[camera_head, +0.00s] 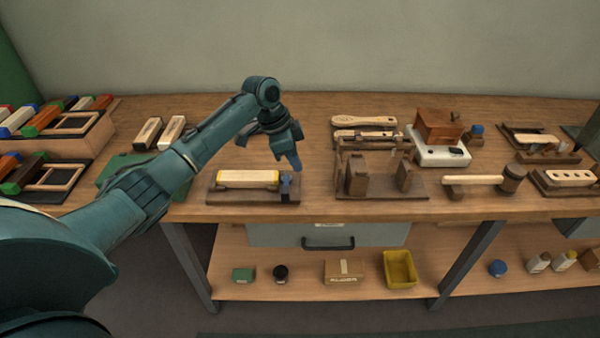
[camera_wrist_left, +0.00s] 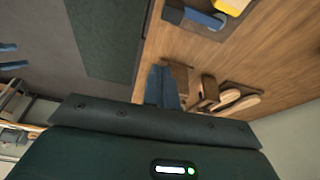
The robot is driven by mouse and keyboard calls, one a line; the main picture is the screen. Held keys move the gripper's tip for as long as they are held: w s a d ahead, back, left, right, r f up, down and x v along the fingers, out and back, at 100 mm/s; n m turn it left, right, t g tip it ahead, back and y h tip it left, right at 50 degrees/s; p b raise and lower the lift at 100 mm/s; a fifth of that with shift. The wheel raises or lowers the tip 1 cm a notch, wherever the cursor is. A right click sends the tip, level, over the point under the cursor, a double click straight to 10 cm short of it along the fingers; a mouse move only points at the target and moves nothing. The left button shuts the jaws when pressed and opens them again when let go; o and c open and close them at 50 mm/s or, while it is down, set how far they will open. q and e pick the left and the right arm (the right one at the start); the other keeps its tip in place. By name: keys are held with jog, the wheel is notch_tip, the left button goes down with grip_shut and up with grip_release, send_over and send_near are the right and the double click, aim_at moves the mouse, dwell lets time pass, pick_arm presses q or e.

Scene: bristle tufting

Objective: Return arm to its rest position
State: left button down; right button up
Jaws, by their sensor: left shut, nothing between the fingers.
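My left arm (camera_head: 215,130) reaches in from the left over the workbench. Its left gripper (camera_head: 294,163) points down just above and behind the right end of a dark wooden fixture (camera_head: 225,196). The gripper is shut with nothing between its fingers. The fixture holds a pale wooden block with a yellow edge (camera_head: 248,178) and has a blue clamp part (camera_head: 285,186) at its right end. In the left wrist view the shut fingers (camera_wrist_left: 161,88) show at the middle, with the blue clamp part (camera_wrist_left: 205,18) above. My right gripper is out of view.
A wooden stand (camera_head: 380,187) is right of the gripper, with wooden brush handles (camera_head: 364,121) behind it. A mallet (camera_head: 485,180) and a brown box on a white base (camera_head: 439,157) are farther right. Racks of coloured blocks (camera_head: 75,135) stand at left. A drawer (camera_head: 328,235) hangs below the bench top.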

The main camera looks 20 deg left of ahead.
pick_arm(q)
jog(key=shift+s+a+r, duration=0.1)
jog(key=shift+a+r, duration=0.05)
jog(key=shift+r, duration=0.3)
jog(key=s+d+f+n+t, duration=0.2)
jog(key=s+d+f, duration=0.35)
jog(key=f, duration=0.35)
jog(key=s+d+f+n+t, duration=0.1)
jog(key=s+d+f, duration=0.45)
jog(key=f, duration=0.25)
jog(key=s+n+t, duration=0.5)
jog(key=s+n, duration=0.1)
jog(key=s, duration=1.1)
jog(key=shift+d+r+t, duration=0.25)
jog(key=shift+d+t, duration=0.05)
jog(key=shift+d, duration=0.1)
